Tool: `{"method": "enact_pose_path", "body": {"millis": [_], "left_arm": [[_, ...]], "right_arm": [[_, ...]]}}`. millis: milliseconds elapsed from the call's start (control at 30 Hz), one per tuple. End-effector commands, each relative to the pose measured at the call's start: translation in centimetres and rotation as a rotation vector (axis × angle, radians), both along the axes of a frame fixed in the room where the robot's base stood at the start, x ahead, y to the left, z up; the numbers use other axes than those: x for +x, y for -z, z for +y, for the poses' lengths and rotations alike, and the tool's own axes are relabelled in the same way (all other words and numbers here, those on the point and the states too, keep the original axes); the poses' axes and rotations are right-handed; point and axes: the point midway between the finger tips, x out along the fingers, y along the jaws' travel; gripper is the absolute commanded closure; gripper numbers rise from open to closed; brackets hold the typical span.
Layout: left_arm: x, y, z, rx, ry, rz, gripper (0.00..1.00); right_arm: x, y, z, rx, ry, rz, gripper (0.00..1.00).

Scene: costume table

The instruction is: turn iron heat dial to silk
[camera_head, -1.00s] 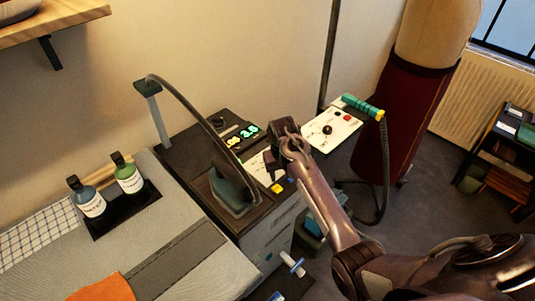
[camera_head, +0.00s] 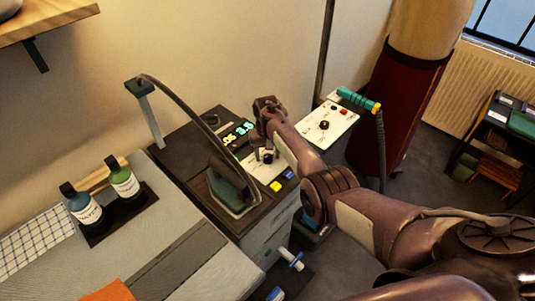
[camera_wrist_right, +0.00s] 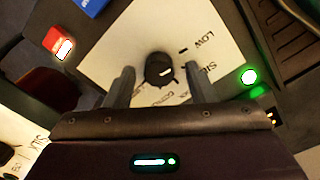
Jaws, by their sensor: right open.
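The heat dial is a black round knob (camera_wrist_right: 159,69) with a white mark, on a white label plate (camera_wrist_right: 100,58) in the right wrist view. LOW and SILK are printed to its right, with more lettering below. The mark is on the knob's right side; I cannot tell which label it points to. My right gripper (camera_wrist_right: 160,86) is open, one finger on each side of the dial, with gaps visible. In the head view the right gripper (camera_head: 265,156) is over the plate of the iron station (camera_head: 183,152). My left gripper is out of view.
The iron (camera_head: 231,190) stands left of the gripper, its cord arching over. Another panel (camera_head: 325,128) with a teal handle stands to the right. Two bottles (camera_head: 123,180) are at the left.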

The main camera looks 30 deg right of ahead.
Motion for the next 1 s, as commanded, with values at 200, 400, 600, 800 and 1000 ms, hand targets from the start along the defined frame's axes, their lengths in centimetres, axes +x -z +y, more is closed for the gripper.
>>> {"method": "enact_pose_path", "body": {"millis": [200,400,600,800,1000], "left_arm": [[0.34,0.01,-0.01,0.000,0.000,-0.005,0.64],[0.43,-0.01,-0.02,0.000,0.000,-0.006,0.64],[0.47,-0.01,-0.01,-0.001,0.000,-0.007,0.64],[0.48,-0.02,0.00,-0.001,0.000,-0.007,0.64],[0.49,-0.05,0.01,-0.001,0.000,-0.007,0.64]], "right_arm": [[0.02,0.58,-0.04,-0.001,0.001,-0.002,0.50],[0.02,0.57,-0.04,0.000,0.001,-0.001,0.56],[0.01,0.57,-0.04,0.000,0.001,-0.001,0.82],[0.00,0.57,-0.04,0.000,0.003,-0.001,0.94],[0.01,0.55,-0.03,-0.001,0.046,-0.002,0.94]]}}
